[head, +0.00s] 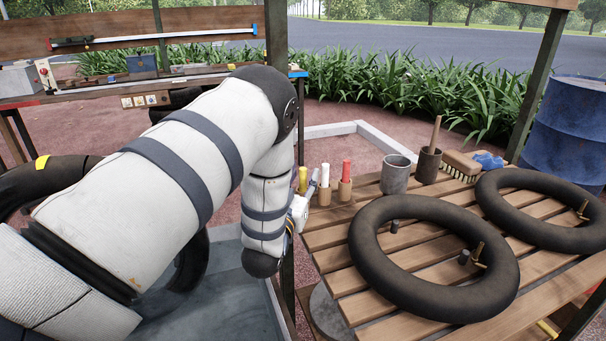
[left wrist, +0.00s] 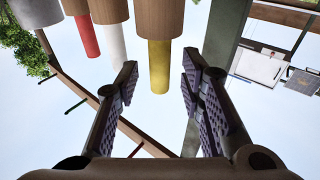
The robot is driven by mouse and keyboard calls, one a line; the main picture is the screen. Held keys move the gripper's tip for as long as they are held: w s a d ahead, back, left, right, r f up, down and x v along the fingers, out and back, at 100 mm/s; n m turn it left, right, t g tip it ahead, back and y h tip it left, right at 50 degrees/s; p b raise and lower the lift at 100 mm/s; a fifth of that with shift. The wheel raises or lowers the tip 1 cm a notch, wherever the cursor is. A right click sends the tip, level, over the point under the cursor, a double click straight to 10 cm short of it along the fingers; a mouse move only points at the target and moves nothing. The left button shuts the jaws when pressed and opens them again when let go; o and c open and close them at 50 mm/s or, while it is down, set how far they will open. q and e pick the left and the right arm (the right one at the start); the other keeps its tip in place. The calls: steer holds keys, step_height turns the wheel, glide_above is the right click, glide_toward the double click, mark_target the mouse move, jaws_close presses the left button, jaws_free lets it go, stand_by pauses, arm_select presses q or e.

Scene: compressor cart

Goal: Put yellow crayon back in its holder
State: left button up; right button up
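In the left wrist view, which looks upside down, the yellow crayon (left wrist: 159,66) sticks out of a brown wooden holder (left wrist: 158,18). My left gripper (left wrist: 158,78) is open, with the crayon's end showing between its two fingers; I see no contact. In the head view my left gripper (head: 299,208) is small and partly hidden by my arm, beside the holders. My right gripper is not in view.
A white crayon (head: 325,174) and a red crayon (head: 346,170) stand in holders close beside the yellow one. A grey cup (head: 396,174), a brown cup with a handle (head: 429,163), a brush (head: 460,165) and two black tubes (head: 434,301) occupy the slatted table (head: 327,238).

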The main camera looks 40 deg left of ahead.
arm_select(q)
steer(key=r+v, duration=0.1)
steer(key=v, duration=0.5)
steer(key=shift+s+f, duration=0.15)
steer(key=shift+f, duration=0.4)
steer(key=shift+s, duration=0.1)
